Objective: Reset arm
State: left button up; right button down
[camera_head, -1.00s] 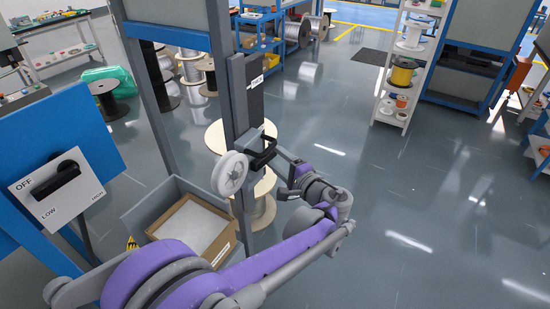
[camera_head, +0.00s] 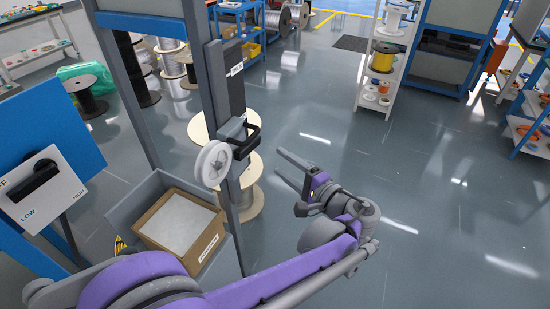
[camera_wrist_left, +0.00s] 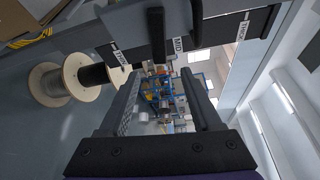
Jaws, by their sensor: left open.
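My left gripper (camera_head: 297,172) is open and empty in the head view, in the air to the right of the grey upright post. It is apart from the black handle (camera_head: 248,135) on the post's sliding block. In the left wrist view its two fingers (camera_wrist_left: 160,112) reach forward, well apart, with nothing between them. My purple and grey left arm comes in from the lower left. My right gripper is not in view.
The grey post (camera_head: 215,90) carries a white pulley wheel (camera_head: 212,164). A grey bin with a cardboard box (camera_head: 181,222) stands below it. Wooden spools (camera_head: 245,190) stand behind the post. A dial panel (camera_head: 40,190) is at left.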

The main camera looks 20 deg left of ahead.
pick_arm(q)
jog(key=shift+s+d, duration=0.1)
jog(key=shift+d, duration=0.05)
dwell(0.3)
jog(key=s+a+f+n+g+h+p, duration=0.1)
jog(key=s+a+f+g+h, duration=0.1)
jog(key=s+a+f+h, duration=0.3)
jog(key=s+a+f+n+g+h+p, duration=0.1)
jog(key=s+f+h, duration=0.25)
jog(key=s, duration=0.45)
jog(key=s+d+f+n+h+p, duration=0.1)
jog(key=s+d+f+n+h, duration=0.3)
jog(key=s+d+n+h, duration=0.1)
jog(key=s+d+h, duration=0.1)
jog(key=s+h, duration=0.1)
jog(key=s, duration=0.1)
jog(key=shift+s+d+f+t+p, duration=0.2)
jog(key=shift+s+f+t+p, duration=0.1)
jog(key=shift+s+f, duration=0.05)
